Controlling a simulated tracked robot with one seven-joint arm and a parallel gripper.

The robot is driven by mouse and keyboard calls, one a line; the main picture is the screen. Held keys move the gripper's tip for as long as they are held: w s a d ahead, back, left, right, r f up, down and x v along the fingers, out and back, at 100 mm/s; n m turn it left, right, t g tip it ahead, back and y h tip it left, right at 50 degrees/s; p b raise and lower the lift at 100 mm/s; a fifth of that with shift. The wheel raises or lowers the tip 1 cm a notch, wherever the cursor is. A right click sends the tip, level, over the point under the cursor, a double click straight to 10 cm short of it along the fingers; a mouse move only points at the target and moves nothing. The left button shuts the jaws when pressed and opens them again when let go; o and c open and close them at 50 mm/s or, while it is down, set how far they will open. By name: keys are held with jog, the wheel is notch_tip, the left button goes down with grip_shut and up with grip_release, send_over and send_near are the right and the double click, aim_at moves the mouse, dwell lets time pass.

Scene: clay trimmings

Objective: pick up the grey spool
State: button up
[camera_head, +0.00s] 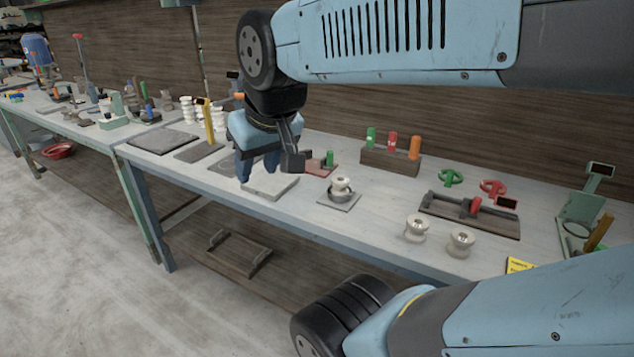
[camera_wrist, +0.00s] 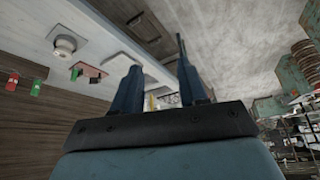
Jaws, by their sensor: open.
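Three pale spools stand upright on the near bench in the head view. One spool (camera_head: 341,185) sits in a dark ring on a small square plate. Two more, a left one (camera_head: 417,229) and a right one (camera_head: 461,243), stand near the front edge. All look cream to light grey; I cannot tell for sure which is the grey one. My gripper (camera_head: 257,170) is open and empty, pointing down above a flat pale slab (camera_head: 268,189), left of all three spools. In the wrist view its fingers (camera_wrist: 158,85) are apart, with the ringed spool (camera_wrist: 66,44) off to the left.
Behind the spools are a wooden block (camera_head: 390,162) with coloured cylinders, green (camera_head: 450,177) and red (camera_head: 493,188) handles, and a dark fixture board (camera_head: 468,215). A reddish plate (camera_head: 320,170) with a green peg lies near my gripper. Bare bench shows between the spools.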

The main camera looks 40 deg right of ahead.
jog(key=o, duration=0.3)
jog(key=shift+w+d+f, duration=0.1)
jog(key=shift+d+f, duration=0.05)
jog(key=shift+d, duration=0.05)
jog(key=o, duration=0.5)
jog(key=w+d+f+g+h, duration=0.1)
jog(key=d+f, duration=0.1)
jog(key=w+d+f+n+g+h, duration=0.1)
jog(key=d+f+g, duration=0.1)
jog(key=w+d+f+n+g+h, duration=0.1)
jog(key=d+f+g, duration=0.1)
jog(key=f, duration=0.1)
jog(key=shift+d+h, duration=0.25)
jog(key=shift+h, duration=0.05)
jog(key=shift+o, duration=0.2)
jog(key=n+g+h, duration=0.1)
jog(key=n+h, duration=1.3)
jog(key=n, duration=0.2)
send_near(333, 185)
jog(key=d, duration=0.7)
jog(key=shift+s+d+f, duration=0.15)
jog(key=shift+d+f, duration=0.2)
jog(key=shift+d, duration=2.7)
